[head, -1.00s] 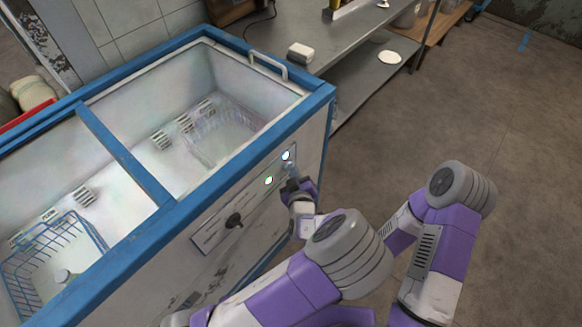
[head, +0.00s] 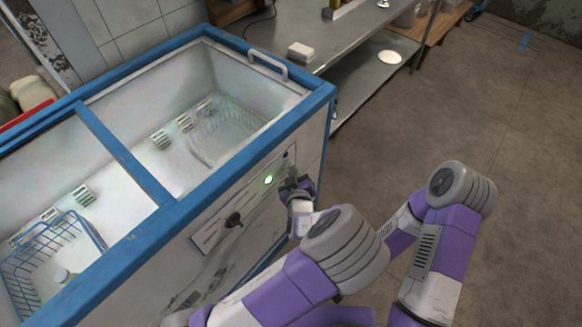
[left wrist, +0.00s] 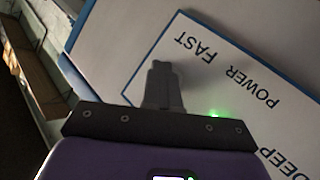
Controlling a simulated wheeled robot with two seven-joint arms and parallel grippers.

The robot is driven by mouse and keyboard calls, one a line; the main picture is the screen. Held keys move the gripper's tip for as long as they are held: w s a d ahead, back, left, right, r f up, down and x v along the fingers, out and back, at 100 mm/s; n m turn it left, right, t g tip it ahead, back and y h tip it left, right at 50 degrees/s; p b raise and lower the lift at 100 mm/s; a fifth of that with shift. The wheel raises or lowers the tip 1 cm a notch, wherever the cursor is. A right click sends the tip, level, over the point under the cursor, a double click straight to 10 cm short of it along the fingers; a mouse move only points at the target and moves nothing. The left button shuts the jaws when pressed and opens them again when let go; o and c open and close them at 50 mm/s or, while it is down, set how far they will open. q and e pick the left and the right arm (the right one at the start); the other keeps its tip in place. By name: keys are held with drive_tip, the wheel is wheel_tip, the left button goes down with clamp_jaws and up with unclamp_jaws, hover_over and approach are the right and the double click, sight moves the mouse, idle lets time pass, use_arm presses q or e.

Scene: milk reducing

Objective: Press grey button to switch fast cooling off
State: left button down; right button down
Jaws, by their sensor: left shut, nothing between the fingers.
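The control panel (head: 254,199) is on the front of a white and blue chest freezer (head: 322,105). A green lamp (head: 268,180) glows on it, with a black knob (head: 233,219) to its left. No lit lamp shows at the panel's right end. My left gripper (head: 289,183) is shut and empty, its tip at the panel's right end. In the left wrist view its fingers (left wrist: 161,80) point at the panel (left wrist: 232,58) by the word FAST. The grey button is hidden behind the fingers; I cannot tell whether they touch it. My right gripper is out of view.
The freezer is open on top, with a blue wire basket (head: 55,262) inside at the left and a pale basket (head: 225,135) at the right. A metal table (head: 335,50) stands behind. The floor (head: 480,110) at the right is clear.

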use_arm(q)
drive_tip(key=shift+w+a+r, duration=0.1)
drive_tip(key=shift+w+a, duration=0.05)
drive_tip(key=shift+a, duration=0.1)
drive_tip(key=shift+d, duration=0.2)
drive_tip(key=shift+s, duration=0.2)
drive_tip(key=s+d, duration=0.3)
drive_tip(key=d, duration=0.2)
drive_tip(key=shift+s+p, duration=0.3)
drive_tip(key=shift+s, duration=0.1)
idle(0.6)
